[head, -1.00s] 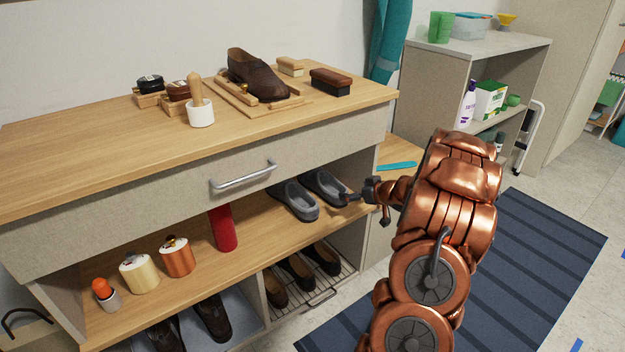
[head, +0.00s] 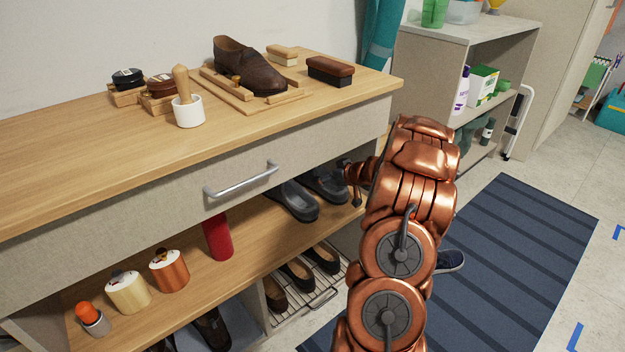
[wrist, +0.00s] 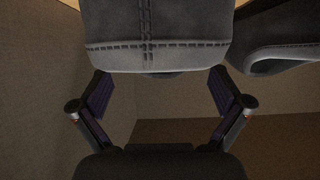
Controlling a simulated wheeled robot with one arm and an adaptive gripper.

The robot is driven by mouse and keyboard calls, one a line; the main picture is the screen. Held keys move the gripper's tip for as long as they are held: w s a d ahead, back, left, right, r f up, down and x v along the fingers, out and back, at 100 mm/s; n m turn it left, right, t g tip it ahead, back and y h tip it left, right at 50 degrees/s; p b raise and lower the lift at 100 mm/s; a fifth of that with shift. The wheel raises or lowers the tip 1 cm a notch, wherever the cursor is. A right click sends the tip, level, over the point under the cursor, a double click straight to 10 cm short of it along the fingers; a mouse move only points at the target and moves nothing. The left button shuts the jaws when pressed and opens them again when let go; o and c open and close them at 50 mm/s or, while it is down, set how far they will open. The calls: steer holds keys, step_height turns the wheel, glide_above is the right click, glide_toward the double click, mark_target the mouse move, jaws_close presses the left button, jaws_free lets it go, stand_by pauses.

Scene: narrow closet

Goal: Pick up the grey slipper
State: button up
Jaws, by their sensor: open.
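A pair of grey slippers lies on the wooden shelf below the drawer. In the head view, one slipper (head: 294,202) is at left and the other slipper (head: 322,182) is nearer my gripper (head: 353,184). In the wrist view, the rounded, stitched end of one grey slipper (wrist: 158,38) is centred just beyond the fingertips of my open gripper (wrist: 162,88). The fingers stand apart, one toward each side of it, with nothing clamped. Part of another slipper (wrist: 275,42) shows at right. My arm partly hides the shelf's right end in the head view.
The drawer front with its handle (head: 241,180) overhangs the shelf. A red cylinder (head: 217,237) stands left of the slippers. Brown shoes (head: 298,274) sit on a wire rack below. A side wall (wrist: 50,95) is close at left in the wrist view.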

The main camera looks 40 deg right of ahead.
steer(key=shift+b+x, duration=0.55)
steer(key=shift+x, duration=1.3)
steer(key=shift+a, duration=0.2)
steer(key=c, duration=1.2)
